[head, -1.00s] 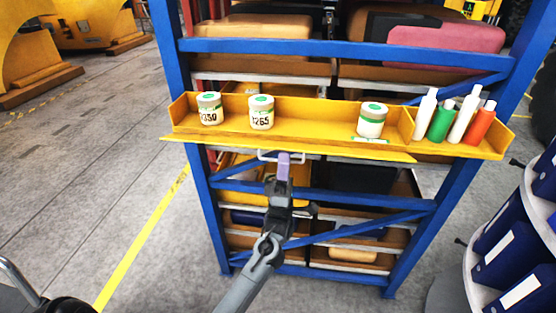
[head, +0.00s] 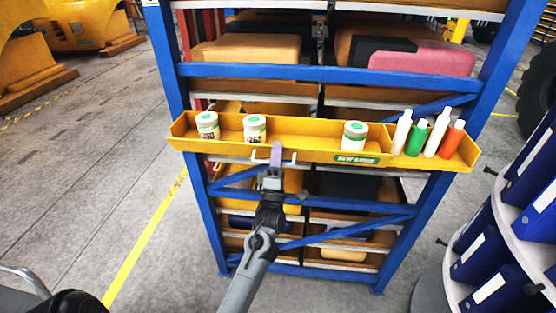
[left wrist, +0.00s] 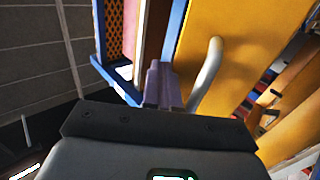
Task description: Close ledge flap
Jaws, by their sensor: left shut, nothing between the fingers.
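The yellow ledge (head: 285,124) runs across the blue rack. Its front flap (head: 320,155) stands up along the ledge's front side, with a green label (head: 356,159) facing out. A white bar handle (head: 293,157) is on the flap's face, partly hidden by my gripper. My left gripper (head: 276,152) is shut and empty, its purple fingertips at the flap by the handle. In the left wrist view the fingers (left wrist: 162,86) are beside the white handle (left wrist: 208,72) and the yellow flap (left wrist: 240,40); contact is unclear. My right gripper is out of view.
Several white jars with green lids (head: 208,125) stand in the ledge. White, green and orange bottles (head: 438,132) stand in its right section. The blue rack (head: 330,72) holds castings above and below. A round stand with blue binders (head: 490,250) is at the right.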

